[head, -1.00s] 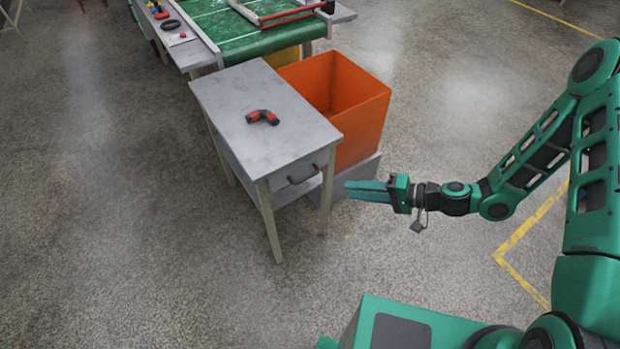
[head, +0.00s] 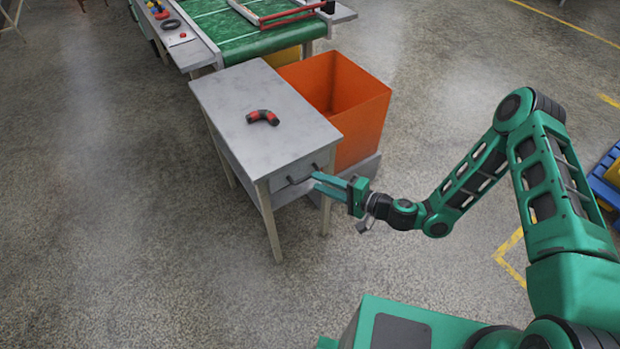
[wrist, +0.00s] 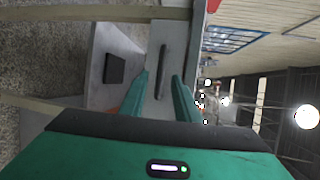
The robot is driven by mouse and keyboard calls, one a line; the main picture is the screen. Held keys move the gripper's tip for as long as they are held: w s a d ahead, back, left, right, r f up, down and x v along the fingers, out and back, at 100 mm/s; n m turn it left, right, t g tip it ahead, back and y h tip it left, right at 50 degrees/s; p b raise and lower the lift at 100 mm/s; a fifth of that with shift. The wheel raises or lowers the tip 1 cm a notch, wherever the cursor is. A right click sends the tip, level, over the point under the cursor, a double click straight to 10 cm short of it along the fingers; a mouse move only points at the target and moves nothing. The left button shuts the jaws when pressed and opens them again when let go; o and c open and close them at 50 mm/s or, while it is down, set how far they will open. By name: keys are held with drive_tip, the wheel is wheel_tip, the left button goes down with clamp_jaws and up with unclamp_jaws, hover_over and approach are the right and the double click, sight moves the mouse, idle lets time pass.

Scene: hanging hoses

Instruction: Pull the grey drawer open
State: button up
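The grey drawer (head: 280,181) is a small front under the top of a grey table (head: 235,92), and it looks shut. Its dark bar handle (head: 291,180) is partly hidden by my gripper in the head view. My gripper (head: 315,182) is at the drawer front, with its green fingers pointing at the handle. In the wrist view the handle (wrist: 161,72) shows ahead in the gap between the two spread fingers (wrist: 158,92), on the drawer front (wrist: 160,35). The gripper is open; whether the fingertips reach around the handle is unclear.
A red and black hose piece (head: 262,117) lies on the table top. An orange bin (head: 365,125) stands close on the table's right. The floor in front of the drawer is clear.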

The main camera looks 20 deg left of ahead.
drive_tip(key=shift+x, duration=1.9)
drive_tip(key=shift+c, duration=0.2)
